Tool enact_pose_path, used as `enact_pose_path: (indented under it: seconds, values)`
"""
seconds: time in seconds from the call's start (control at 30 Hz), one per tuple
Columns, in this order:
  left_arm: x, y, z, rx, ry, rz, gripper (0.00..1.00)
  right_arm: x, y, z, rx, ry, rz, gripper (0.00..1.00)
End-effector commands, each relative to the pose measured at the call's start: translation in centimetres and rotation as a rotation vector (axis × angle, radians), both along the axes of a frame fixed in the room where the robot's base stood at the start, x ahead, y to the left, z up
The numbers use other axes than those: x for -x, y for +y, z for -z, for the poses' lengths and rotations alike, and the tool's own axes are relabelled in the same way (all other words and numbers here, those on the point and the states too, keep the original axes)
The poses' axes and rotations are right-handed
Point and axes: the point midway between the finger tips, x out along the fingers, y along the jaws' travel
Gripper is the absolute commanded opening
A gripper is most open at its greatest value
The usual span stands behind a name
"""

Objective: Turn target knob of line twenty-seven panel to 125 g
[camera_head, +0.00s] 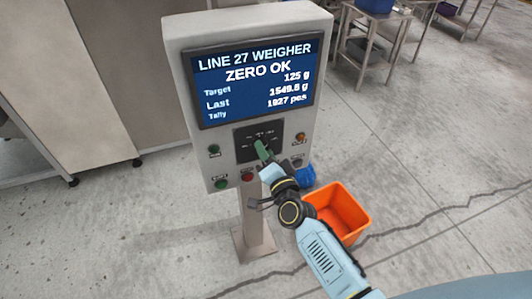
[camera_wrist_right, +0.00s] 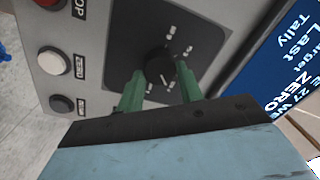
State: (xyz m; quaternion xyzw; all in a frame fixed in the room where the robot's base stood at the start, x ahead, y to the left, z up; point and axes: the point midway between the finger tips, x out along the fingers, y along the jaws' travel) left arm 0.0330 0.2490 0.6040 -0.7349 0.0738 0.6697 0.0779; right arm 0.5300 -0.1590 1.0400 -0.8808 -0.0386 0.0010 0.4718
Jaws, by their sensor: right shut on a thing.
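The line 27 weigher panel (camera_head: 182,82) is a grey box on a post. Its blue screen (camera_head: 258,80) reads "ZERO OK", Target 125 g, and a Tally of 1927 pcs. The black target knob (camera_wrist_right: 160,64) sits on a dark plate (camera_head: 240,142) with small dial marks. My right gripper (camera_head: 262,149) has its green fingers on either side of the knob in the wrist view (camera_wrist_right: 160,82), shut on it. In the head view the fingers hide most of the knob. My left gripper is not in view.
Several push buttons flank the dial, among them a red one (camera_head: 247,177), a green one (camera_head: 222,184) and an orange one (camera_head: 300,137). An orange bin (camera_head: 345,208) stands on the floor behind my right forearm. Metal tables (camera_head: 375,55) stand at the back right.

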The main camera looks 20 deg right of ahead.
Motion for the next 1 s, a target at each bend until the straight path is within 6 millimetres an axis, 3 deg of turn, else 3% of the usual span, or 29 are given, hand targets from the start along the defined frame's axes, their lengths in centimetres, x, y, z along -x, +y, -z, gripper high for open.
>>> enact_pose_path:
  seconds: [0.1,0.13,0.3,0.67,0.87,1.0]
  values:
    - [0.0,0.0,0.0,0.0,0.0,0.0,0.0,0.0,0.0,0.0,0.0,-0.001,0.001,0.13]
    - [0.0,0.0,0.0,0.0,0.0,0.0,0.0,0.0,0.0,0.0,0.001,-0.001,0.001,0.37]
    - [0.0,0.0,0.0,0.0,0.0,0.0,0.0,0.0,0.0,0.0,0.001,0.0,0.0,0.58]
    - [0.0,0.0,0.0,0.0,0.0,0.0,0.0,0.5,0.0,0.1,0.001,0.001,0.0,0.58]
    - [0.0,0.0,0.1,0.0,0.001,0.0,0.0,3.5,-0.3,0.3,0.001,0.002,0.0,0.58]
    - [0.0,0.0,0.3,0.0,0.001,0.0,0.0,6.6,-0.5,0.4,0.002,0.003,0.0,0.58]
